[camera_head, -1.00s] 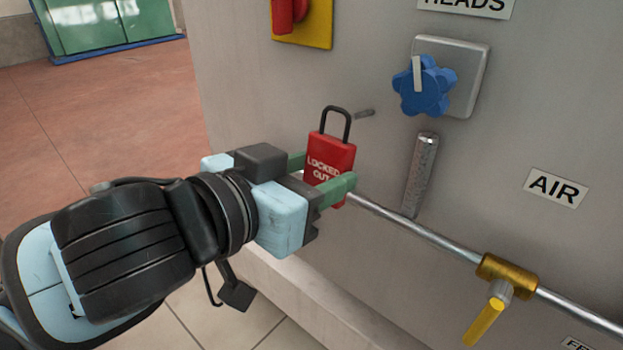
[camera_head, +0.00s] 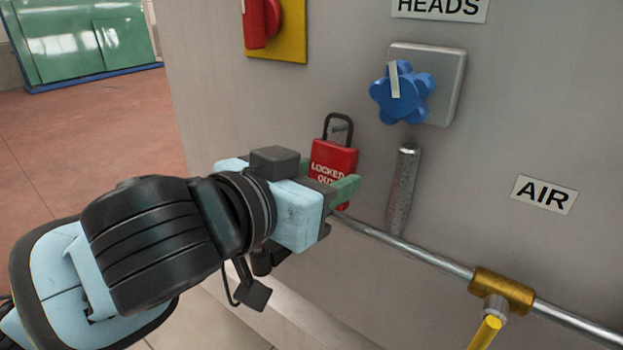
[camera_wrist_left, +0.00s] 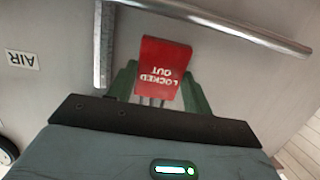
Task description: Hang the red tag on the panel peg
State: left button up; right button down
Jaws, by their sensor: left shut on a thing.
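The red tag (camera_head: 333,160) is shaped like a padlock, with a black loop on top and "LOCKED OUT" in white. My left gripper (camera_head: 331,182) is shut on its lower body and holds it nearly upright, close to the grey panel (camera_head: 240,105). The small grey panel peg (camera_head: 338,127) shows inside the loop's opening in the head view. I cannot tell whether it passes through the loop or lies behind it. In the left wrist view the tag (camera_wrist_left: 163,62) sits between the green fingers. The right gripper is not in view.
A blue knob (camera_head: 402,95) and a grey metal bar (camera_head: 403,188) are right of the tag. A pipe (camera_head: 400,245) with a brass valve (camera_head: 502,289) runs below. A red switch on a yellow plate (camera_head: 289,40) is above left.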

pick_arm(q)
jog(key=shift+w+d+f+p, duration=0.2)
jog(key=shift+w+f+p, duration=0.05)
jog(key=shift+w+p, duration=0.1)
dwell(0.4)
jog(key=o, duration=1.1)
